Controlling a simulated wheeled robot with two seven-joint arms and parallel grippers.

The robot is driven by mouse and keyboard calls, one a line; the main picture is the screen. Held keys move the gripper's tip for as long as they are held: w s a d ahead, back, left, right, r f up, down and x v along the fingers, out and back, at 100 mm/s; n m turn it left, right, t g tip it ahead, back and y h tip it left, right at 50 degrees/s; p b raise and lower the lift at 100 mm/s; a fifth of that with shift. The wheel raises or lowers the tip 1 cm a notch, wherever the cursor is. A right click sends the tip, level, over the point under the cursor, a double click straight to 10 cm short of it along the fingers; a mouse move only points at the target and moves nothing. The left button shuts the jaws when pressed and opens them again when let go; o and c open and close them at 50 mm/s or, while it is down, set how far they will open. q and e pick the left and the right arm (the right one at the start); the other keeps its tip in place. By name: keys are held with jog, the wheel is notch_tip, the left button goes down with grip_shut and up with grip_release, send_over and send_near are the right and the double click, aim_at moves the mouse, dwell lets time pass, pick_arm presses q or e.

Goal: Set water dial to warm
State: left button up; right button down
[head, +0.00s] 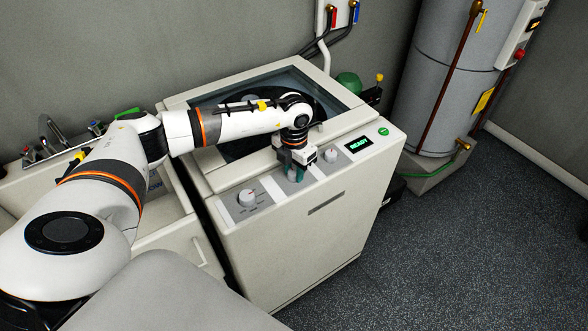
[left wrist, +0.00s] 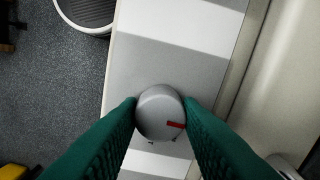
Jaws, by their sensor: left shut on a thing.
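The washing machine (head: 300,230) has a sloped control panel with several dials along its front edge. My left gripper (head: 293,176) reaches down to the middle of the panel, its green fingers closed around a dial there; its own body hides most of that spot in the head view. In the left wrist view, the round grey dial (left wrist: 158,112) sits between the two green fingers. Its red pointer is toward the right, slightly down. Small marks lie below the dial, too small to read. My right gripper is not in view.
Another dial (head: 248,198) is left of my gripper, and a knob (head: 330,156) is to its right. A lit display (head: 358,145) reads READY beside a green button (head: 383,132). A sink (head: 165,205) stands left, a water heater (head: 450,70) behind right. Floor at right is clear.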

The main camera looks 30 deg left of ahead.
pick_arm(q)
jog(key=m+b, duration=0.3)
jog(key=m, duration=0.1)
jog(key=shift+f+b, duration=0.15)
jog(key=shift+b, duration=0.25)
jog(key=m+b, duration=0.2)
jog(key=shift+m, duration=0.4)
jog(key=shift+m+b, duration=0.6)
jog(key=shift+m, duration=0.2)
jog(key=shift+r, duration=0.2)
jog(key=o, duration=1)
jog(key=shift+c, duration=0.2)
